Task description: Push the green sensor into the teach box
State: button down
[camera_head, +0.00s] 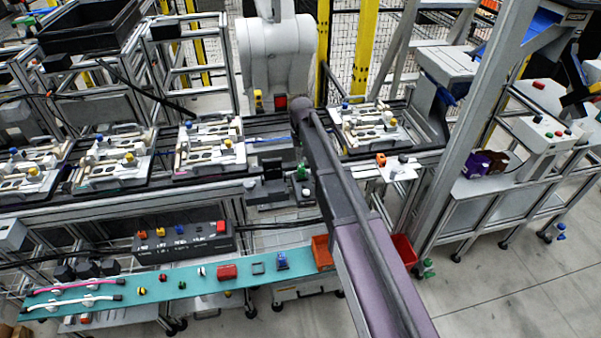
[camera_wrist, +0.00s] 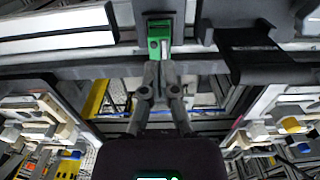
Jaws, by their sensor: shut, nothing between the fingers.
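The green sensor (camera_wrist: 160,28) shows at the top centre of the wrist view, against a dark block that I take as the teach box (camera_wrist: 159,5). In the head view, a small green part (camera_head: 302,172) shows beside dark block-like fixtures (camera_head: 270,190) on the near side of the conveyor. My gripper (camera_wrist: 157,66) is shut and empty. Its fingertips overlap the lower end of the green sensor in the wrist view; I cannot tell whether they touch. How deep the sensor sits is unclear. In the head view I cannot make out my fingers.
Pallet fixtures (camera_head: 211,140) stand along the conveyor on both sides, another (camera_head: 368,125) to the right. A teal shelf (camera_head: 185,308) with small parts and a dark button box (camera_head: 185,247) lie nearer. An orange bin (camera_head: 321,250) is beside my arm. Open floor lies at right.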

aim_at(301, 166)
jog(key=shift+f+b, duration=1.35)
dwell(1.6)
jog(key=shift+r+p, duration=0.75)
dwell(1.8)
jog(key=shift+r+p, duration=2.9)
jog(key=s+d+f+m+b, duration=0.1)
jog(key=s+d+m, duration=0.2)
jog(key=s+d, duration=1.9)
jog(key=s, duration=0.4)
jog(key=shift+d+f+b, duration=0.3)
jog(key=shift+d, duration=0.1)
